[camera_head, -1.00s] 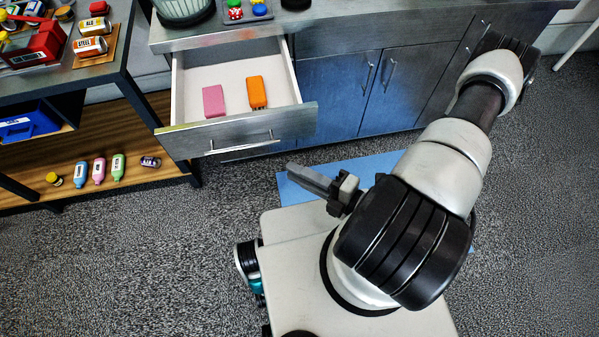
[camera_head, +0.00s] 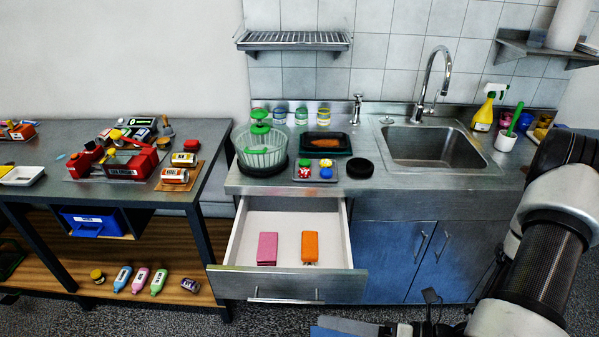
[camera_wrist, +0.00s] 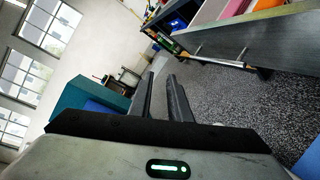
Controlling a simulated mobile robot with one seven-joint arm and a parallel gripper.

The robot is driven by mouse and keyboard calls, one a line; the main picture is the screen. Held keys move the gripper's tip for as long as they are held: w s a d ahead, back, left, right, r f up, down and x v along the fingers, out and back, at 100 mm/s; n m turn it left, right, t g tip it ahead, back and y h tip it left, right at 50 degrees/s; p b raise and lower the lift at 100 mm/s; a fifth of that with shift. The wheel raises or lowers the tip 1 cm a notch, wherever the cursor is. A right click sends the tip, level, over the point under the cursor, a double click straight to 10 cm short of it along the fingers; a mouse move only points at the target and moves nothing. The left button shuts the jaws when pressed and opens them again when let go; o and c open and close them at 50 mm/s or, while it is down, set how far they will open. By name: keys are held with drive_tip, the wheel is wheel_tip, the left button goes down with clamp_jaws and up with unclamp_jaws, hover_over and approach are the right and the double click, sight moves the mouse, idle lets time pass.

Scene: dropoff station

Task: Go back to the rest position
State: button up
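My gripper (camera_wrist: 161,76) shows in the wrist view with its two dark fingers apart and nothing between them. It points out over the floor, with the front of the open drawer (camera_wrist: 245,42) to the upper right. In the head view my arm (camera_head: 545,255) is folded at the lower right, in front of the counter. The gripper end is partly cut off at the bottom edge there.
The open drawer (camera_head: 240,250) holds a pink item (camera_head: 267,248) and an orange item (camera_head: 310,247). The counter (camera_head: 420,178) has a sink (camera_head: 440,147), a green-topped basket (camera_head: 262,150) and small trays. A shelved workbench (camera_head: 205,150) stands left. Speckled floor (camera_head: 120,318) lies in front.

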drive_tip(key=d+r+n+h+p, duration=0.3)
drive_tip(key=r+n+h, duration=0.4)
drive_tip(key=r+n, duration=1)
drive_tip(key=d+r+n+h+p, duration=0.3)
drive_tip(key=r+n+h, duration=0.5)
drive_tip(key=r+n, duration=0.8)
drive_tip(key=shift+s+d+r+n+t+p, duration=0.3)
drive_tip(key=shift+s+d+r+n+p, duration=0.1)
drive_tip(key=shift+r, duration=0.15)
